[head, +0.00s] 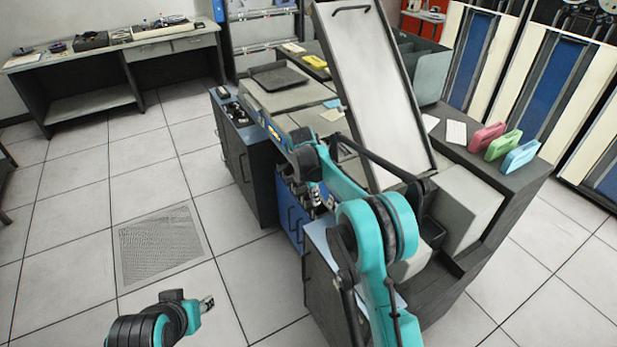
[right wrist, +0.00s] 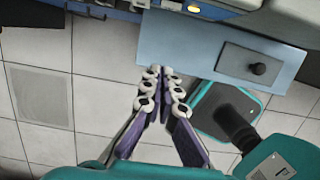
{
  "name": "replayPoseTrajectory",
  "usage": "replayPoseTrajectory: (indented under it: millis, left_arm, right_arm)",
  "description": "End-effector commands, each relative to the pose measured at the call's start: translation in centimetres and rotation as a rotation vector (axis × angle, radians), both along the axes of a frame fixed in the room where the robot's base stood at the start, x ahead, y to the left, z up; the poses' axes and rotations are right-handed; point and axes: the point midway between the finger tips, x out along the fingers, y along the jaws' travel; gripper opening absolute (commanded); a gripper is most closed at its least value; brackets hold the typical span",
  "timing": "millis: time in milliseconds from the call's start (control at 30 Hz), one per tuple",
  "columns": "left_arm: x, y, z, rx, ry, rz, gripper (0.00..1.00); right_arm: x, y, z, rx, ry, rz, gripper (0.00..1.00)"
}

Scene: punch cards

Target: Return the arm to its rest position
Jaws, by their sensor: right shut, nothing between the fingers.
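My right arm rises from the bottom of the head view and reaches over the front of the grey card machine (head: 455,205). My right gripper (head: 317,197) hangs down near the machine's blue front panels. In the right wrist view the fingertips of this gripper (right wrist: 160,72) are together, with nothing between them, just below the edge of a blue-grey surface. My left gripper (head: 207,303) is low at the left in the head view, over the floor; its fingers are too small to read.
A tall tilted panel (head: 380,85) stands open on the machine. Pink (head: 487,136), green (head: 503,144) and blue (head: 520,156) card holders stand on the right top. A desk (head: 75,68) is at the back left. The tiled floor (head: 90,190) at left is clear around a vent grate (head: 160,243).

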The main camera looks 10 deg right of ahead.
Motion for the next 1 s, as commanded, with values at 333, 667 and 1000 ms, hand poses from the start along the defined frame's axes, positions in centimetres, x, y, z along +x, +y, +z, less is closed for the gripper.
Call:
replayPoseTrajectory:
  millis: [333, 667, 1000]
  left_arm:
    - [0.0, 0.0, 0.0, 0.000, 0.000, 0.000, 0.40]
    - [0.0, 0.0, 0.0, 0.000, 0.000, 0.000, 0.40]
    - [0.0, 0.0, 0.0, 0.000, 0.000, 0.000, 0.40]
  right_arm:
    - [-2.2, -0.5, 3.5, 0.030, -0.065, -0.137, 0.00]
    - [-12.4, -1.9, 12.1, 0.193, -0.290, -0.673, 0.00]
    - [-25.0, -2.8, 14.1, 0.445, -0.464, -1.244, 0.00]
